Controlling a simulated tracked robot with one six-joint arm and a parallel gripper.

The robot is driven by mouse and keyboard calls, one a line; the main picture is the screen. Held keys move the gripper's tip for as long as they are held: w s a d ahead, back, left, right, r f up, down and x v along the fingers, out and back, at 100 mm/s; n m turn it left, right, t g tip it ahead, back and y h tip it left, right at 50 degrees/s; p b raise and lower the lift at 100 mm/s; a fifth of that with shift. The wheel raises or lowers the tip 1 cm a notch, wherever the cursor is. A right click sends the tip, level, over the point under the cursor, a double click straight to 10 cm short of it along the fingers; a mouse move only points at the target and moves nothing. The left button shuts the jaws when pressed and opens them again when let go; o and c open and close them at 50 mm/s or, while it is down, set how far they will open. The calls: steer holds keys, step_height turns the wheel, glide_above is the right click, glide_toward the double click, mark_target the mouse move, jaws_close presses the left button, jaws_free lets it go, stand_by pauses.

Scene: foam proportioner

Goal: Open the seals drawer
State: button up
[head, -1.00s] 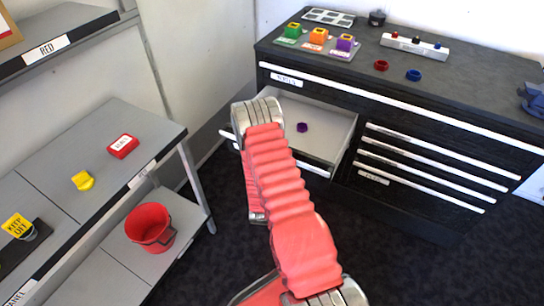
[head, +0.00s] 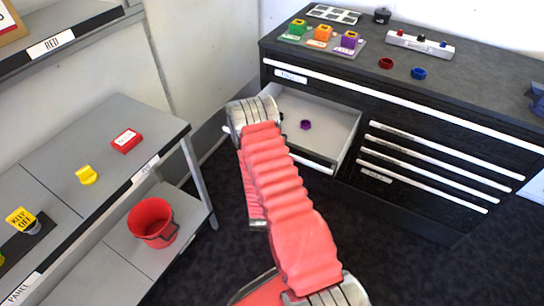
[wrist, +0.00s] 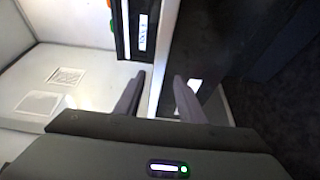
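A drawer (head: 335,118) at the left of the black cabinet stands pulled out, its pale inside showing. A small purple ring (head: 306,125) lies in it. I cannot read a label on this drawer's front, part of which my arm hides. The drawer front's pale handle edge (head: 305,158) shows beside my arm. In the head view my gripper's fingers are hidden behind my arm. In the wrist view my gripper (wrist: 159,84) has its two dark fingers apart, with a pale upright bar (wrist: 157,65) between or just beyond them; contact cannot be told.
The cabinet top (head: 470,85) holds coloured blocks, a red ring (head: 386,63) and a blue ring (head: 419,73). More closed drawers (head: 430,165) are at the right. A grey shelf (head: 95,140) with a red bucket (head: 152,222) stands left. Dark floor lies between.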

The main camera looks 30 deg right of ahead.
steer(key=v, duration=1)
steer(key=shift+w, duration=0.1)
